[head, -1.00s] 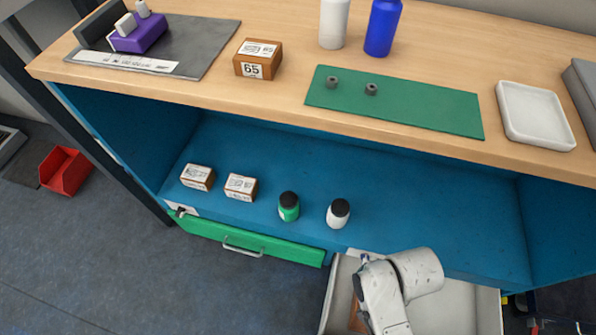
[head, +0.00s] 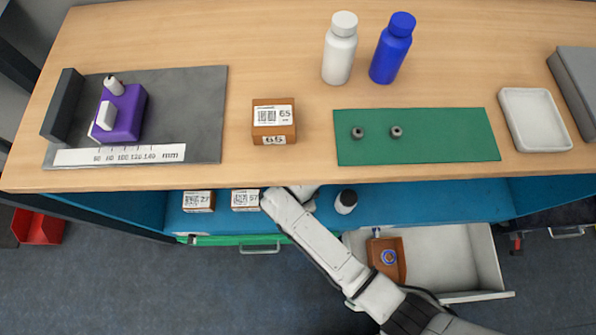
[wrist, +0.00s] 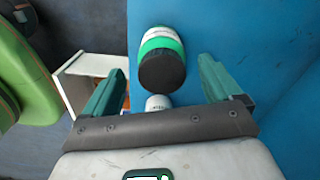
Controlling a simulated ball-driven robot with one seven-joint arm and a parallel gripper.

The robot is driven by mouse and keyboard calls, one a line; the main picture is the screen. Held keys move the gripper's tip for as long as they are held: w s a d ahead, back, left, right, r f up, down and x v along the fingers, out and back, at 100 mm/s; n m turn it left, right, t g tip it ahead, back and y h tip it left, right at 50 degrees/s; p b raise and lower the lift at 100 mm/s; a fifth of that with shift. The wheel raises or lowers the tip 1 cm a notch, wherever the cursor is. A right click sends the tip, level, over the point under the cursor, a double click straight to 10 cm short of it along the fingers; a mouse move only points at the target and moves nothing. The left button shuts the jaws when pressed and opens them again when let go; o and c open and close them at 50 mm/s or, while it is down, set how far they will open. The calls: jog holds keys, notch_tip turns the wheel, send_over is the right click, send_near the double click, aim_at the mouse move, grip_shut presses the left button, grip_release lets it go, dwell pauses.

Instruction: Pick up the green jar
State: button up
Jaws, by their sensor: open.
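The green jar (wrist: 161,42) has a black lid and a pale band. In the wrist view it is at the upper middle, on the blue shelf, with its lid toward my gripper (wrist: 162,68). The gripper is open, its two teal fingers on either side of the lid in the picture, with visible gaps. I cannot tell how far the fingertips are from the jar in depth.
Two small labelled boxes stand on the blue shelf, the outer one (head: 199,201) and the inner one (head: 245,200). The wooden tabletop (head: 250,30) overhangs the shelf. An open drawer (head: 440,255) holds a brown tray (head: 398,247). A small white thing (wrist: 158,102) shows between the fingers.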

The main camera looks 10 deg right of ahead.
jog(key=shift+w+f+b, duration=0.15)
jog(key=shift+f+b, duration=0.9)
jog(key=shift+f, duration=2.1)
jog(key=c, duration=1.2)
